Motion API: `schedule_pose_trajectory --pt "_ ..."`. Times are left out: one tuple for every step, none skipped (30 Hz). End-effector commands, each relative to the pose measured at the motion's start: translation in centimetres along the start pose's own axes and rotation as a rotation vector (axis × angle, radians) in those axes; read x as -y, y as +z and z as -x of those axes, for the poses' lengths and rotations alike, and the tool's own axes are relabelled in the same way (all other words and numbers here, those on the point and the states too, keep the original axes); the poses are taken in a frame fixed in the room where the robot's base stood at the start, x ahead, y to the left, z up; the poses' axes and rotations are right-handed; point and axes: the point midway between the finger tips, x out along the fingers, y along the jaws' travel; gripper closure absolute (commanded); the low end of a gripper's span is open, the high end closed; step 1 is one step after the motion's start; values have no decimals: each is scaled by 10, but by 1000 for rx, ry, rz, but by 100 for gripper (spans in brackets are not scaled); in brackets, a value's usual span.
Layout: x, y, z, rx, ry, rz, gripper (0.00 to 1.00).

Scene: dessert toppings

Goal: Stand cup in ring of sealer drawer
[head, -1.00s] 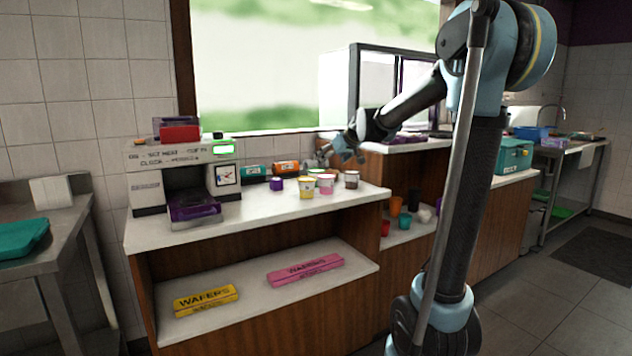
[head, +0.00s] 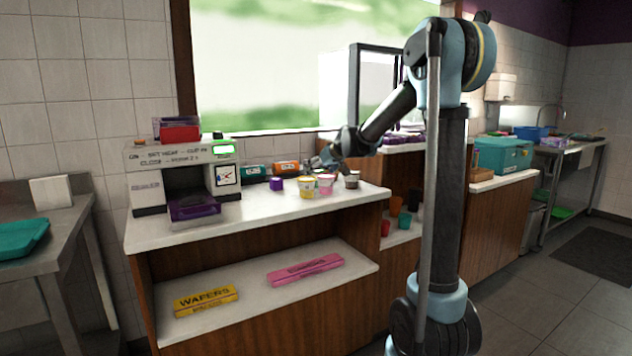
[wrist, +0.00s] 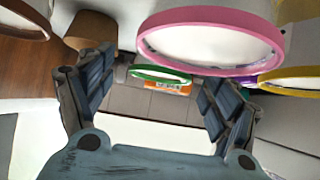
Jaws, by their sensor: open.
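The sealer (head: 147,190) stands at the left of the counter, with its purple drawer (head: 195,208) low at its front. A yellow-rimmed cup (head: 307,189), a pink-rimmed cup (head: 326,188) and a brown cup (head: 352,181) stand right of it. My gripper (head: 319,164) is open, low over the back of this cup group. In the wrist view, a green-rimmed cup (wrist: 160,74) shows between my open fingers, with nothing gripped. The pink rim (wrist: 212,62) is close above the fingers, and the yellow rim (wrist: 295,82) is at the right. The drawer's ring cannot be made out.
A small purple item (head: 276,184), a teal box (head: 253,171) and an orange box (head: 286,167) sit at the counter's back. A wafers box (head: 206,301) and a pink box (head: 305,269) lie on the shelf below. The counter between sealer and cups is mostly clear.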

Motion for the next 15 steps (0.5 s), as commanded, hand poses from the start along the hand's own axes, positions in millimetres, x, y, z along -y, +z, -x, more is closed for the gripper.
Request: schedule_pose_trajectory --pt "1 -1 -7 0 -1 2 18" --pt "2 -2 -11 0 -1 2 18" --pt "2 -2 -16 0 -1 3 18" --pt "2 -2 -19 0 -1 2 18" --pt "2 -2 -22 0 -1 2 18" --pt "2 -2 -26 0 0 2 18" --pt "2 -2 -28 0 0 2 18" --pt "2 -2 -30 0 0 1 18" --pt "2 -2 -32 -1 0 1 18" --pt "2 -2 -34 -1 0 1 18" --pt "2 -2 -34 -1 0 1 18" --pt "2 -2 -35 -1 0 1 18" --pt "2 -2 -35 0 0 1 18" --pt "2 -2 -36 0 0 1 18" --pt "2 -2 -36 0 0 1 18"
